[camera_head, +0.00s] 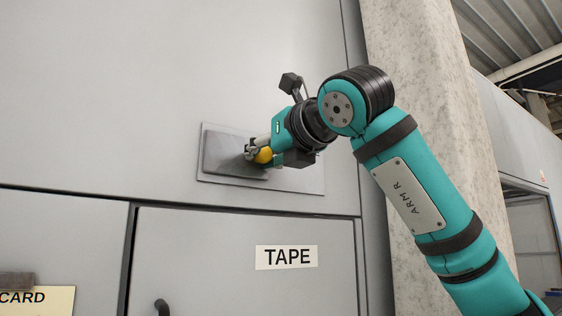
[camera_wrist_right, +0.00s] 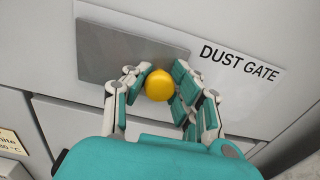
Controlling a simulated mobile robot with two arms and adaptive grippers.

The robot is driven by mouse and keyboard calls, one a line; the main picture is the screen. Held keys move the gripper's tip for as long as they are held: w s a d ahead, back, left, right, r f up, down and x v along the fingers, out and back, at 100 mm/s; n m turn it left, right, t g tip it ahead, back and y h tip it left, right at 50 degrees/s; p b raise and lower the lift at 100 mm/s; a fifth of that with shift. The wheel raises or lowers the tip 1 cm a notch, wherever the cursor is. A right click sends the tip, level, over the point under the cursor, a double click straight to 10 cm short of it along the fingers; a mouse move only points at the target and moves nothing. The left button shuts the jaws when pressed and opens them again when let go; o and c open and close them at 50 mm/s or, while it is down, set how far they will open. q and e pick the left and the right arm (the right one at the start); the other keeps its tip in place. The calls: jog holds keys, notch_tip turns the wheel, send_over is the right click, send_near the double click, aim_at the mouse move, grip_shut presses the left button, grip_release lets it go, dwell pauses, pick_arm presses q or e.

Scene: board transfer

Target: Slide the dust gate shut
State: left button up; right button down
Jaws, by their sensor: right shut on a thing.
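The dust gate is a grey metal plate (camera_head: 222,154) with a round yellow knob (camera_head: 263,155), set on a pale backing panel (camera_head: 310,180) on the grey wall. In the right wrist view the plate (camera_wrist_right: 110,50) covers the left part of the panel, and the words DUST GATE (camera_wrist_right: 240,62) show to its right. My right gripper (camera_head: 258,150) is at the plate. In the right wrist view its fingers are closed around the yellow knob (camera_wrist_right: 159,85), one on each side. My left gripper is in neither view.
Below the gate is a cabinet door with a TAPE label (camera_head: 286,257) and a dark handle (camera_head: 162,307). A CARD label (camera_head: 40,300) is at the lower left. A concrete pillar (camera_head: 415,60) stands right of the cabinet, behind my right arm.

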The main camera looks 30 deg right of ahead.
jog(key=c, duration=1.3)
grip_release()
jog(key=shift+a, duration=0.2)
jog(key=shift+c, duration=0.2)
jog(key=o, duration=0.3)
jog(key=shift+s+a, duration=0.1)
jog(key=shift+a, duration=0.05)
jog(key=shift+s, duration=0.1)
jog(key=shift+s+d, duration=0.25)
jog(key=shift+s, duration=0.1)
jog(key=s, duration=1.1)
jog(key=shift+d, duration=0.25)
